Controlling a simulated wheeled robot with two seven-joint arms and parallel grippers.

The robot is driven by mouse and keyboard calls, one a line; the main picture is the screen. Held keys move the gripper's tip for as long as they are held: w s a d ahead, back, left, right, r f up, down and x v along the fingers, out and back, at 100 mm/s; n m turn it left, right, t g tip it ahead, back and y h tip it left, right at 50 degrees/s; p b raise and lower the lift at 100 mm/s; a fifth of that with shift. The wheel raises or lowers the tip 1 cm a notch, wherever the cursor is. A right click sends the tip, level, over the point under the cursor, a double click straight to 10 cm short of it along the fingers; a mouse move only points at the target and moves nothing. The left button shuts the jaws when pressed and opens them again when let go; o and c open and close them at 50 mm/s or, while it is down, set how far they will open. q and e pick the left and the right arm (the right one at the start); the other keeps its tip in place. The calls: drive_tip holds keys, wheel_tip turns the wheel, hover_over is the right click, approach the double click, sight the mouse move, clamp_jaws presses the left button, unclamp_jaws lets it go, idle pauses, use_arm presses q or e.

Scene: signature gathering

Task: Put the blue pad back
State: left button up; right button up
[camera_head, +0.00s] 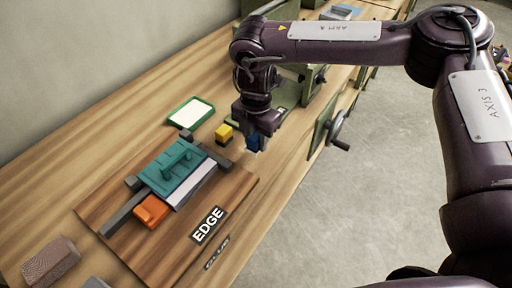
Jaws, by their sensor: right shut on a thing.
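A small blue pad (253,142) is under my right gripper (254,143), just past the far right corner of the wooden board. My right gripper is shut on the blue pad, and the arm reaches in from the right. The fingertips are small and partly hidden by the wrist. I cannot tell whether the pad touches the bench. My left gripper is not in view.
A wooden board (178,262) carries a teal block (166,160), white sheets (194,184), dark bars and an orange block (151,211). A yellow-and-black block (224,133) stands close left of my gripper. A green-framed white tray (191,113) lies behind. A vise handle (340,144) juts out right.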

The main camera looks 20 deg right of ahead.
sight(256, 149)
wheel_tip(256, 149, down, 4)
drive_tip(key=shift+r+p, duration=0.15)
drive_tip(key=shift+p, duration=0.15)
drive_tip(key=shift+f, duration=0.25)
drive_tip(key=shift+f, duration=0.1)
drive_tip(key=o, duration=0.9)
drive_tip(key=shift+o, duration=0.2)
wheel_tip(256, 149, up, 12)
drive_tip(key=shift+r+b, duration=0.2)
drive_tip(key=shift+b, duration=0.5)
